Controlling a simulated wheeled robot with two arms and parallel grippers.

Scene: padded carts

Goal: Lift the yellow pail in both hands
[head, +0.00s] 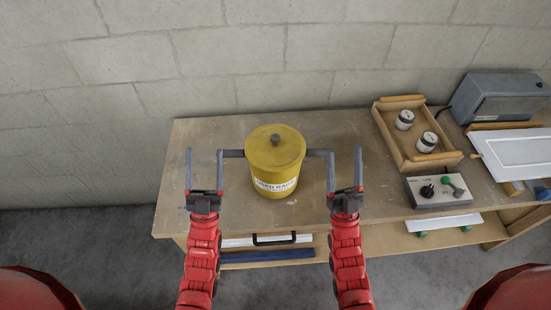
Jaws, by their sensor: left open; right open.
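The yellow pail (274,170) stands upright on the wooden bench, with a lid, a grey knob on top and a label on its front. A grey bar handle sticks out on each side of it. My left gripper (205,172) is open at the pail's left; its inner finger is at the end of the left handle. My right gripper (345,172) is open at the pail's right; its inner finger is at the end of the right handle. I cannot tell whether either finger touches its handle.
The wooden bench (225,135) stands against a block wall. To the right are a wooden tray (387,133) with two round gauges, a grey control box (427,198), a grey machine (505,97) and a white panel (515,150). The bench is clear around the pail.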

